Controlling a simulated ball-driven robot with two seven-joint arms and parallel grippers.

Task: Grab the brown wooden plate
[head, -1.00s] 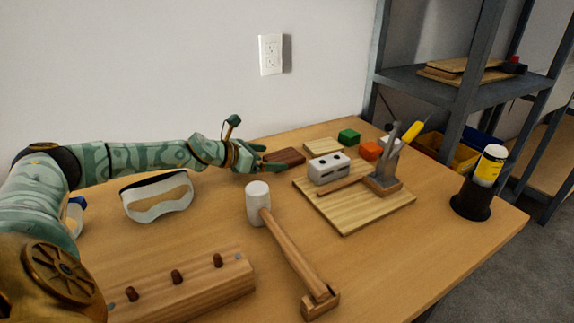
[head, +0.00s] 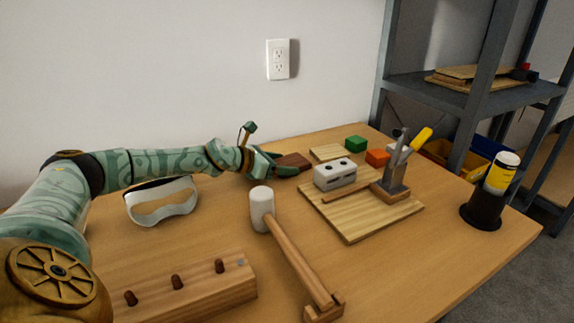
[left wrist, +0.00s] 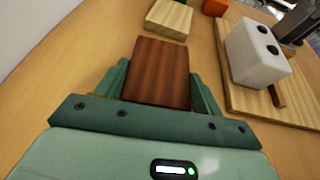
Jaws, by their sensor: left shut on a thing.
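The brown wooden plate (head: 292,161) is a small dark reddish-brown block near the back of the table. My left gripper (head: 279,167) reaches it from the left and is shut on it. In the left wrist view the plate (left wrist: 160,72) lies between the two green fingers of the gripper (left wrist: 159,84), one along each side. Its far end sticks out past the fingertips. I cannot tell whether it is clear of the table. My right gripper is not in view.
A light wood block (head: 326,153) lies just beyond the plate. A board (head: 352,224) with a white block (head: 335,174) and a clamp-like tool (head: 394,180) is to the right. A mallet (head: 290,252), goggles (head: 161,202) and a pegged block (head: 190,290) lie nearer. Wall behind.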

